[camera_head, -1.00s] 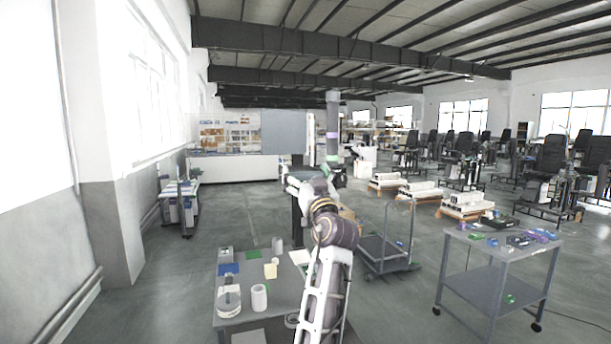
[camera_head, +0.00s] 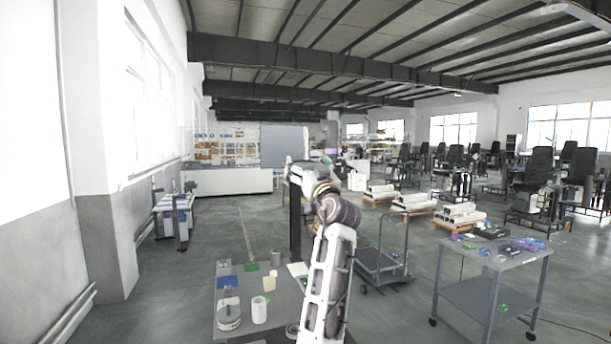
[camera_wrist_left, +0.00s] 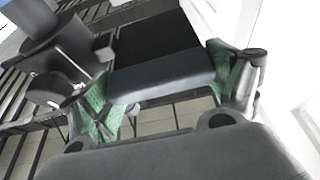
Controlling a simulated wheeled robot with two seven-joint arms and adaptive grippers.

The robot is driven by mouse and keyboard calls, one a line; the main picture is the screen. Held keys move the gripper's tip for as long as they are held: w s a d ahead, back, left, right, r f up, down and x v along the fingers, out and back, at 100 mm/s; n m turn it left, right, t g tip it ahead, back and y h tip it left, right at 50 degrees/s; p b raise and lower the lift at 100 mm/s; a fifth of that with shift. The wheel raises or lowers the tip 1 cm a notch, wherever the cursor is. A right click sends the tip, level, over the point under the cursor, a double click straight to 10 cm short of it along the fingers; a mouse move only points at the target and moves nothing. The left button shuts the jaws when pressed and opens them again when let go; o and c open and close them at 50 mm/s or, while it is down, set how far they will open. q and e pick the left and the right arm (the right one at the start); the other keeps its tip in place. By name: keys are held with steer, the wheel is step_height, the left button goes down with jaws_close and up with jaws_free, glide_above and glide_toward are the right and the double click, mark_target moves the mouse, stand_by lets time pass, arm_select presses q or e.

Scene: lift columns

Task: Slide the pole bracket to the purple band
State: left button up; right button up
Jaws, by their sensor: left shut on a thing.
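A grey pole (camera_head: 332,127) stands beyond my arm, and its purple band (camera_head: 331,152) shows just above the gripper end of the arm. My left gripper (camera_head: 303,166) is close to the pole's lower visible part in the picture; its fingertips are not clear there. In the left wrist view its two green-padded fingers are shut on a dark grey bar-like part (camera_wrist_left: 165,78), which appears to be the pole bracket. The bracket cannot be made out in the head view, and the lower pole is hidden behind my arm. My right gripper is not in view.
A grey table (camera_head: 232,282) with a white cylinder (camera_head: 259,310) and small parts lies below my arm. A flat trolley (camera_head: 380,266) and a grey cart (camera_head: 490,295) stand to the right. A grey panel (camera_head: 284,146) is left of the pole. Floor left of the table is clear.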

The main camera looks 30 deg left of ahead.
arm_select(q)
steer(key=shift+r, duration=1.55)
steer(key=o, duration=1.2)
steer(key=shift+f, duration=0.15)
steer(key=shift+d+f, duration=0.1)
steer(key=v, duration=1.2)
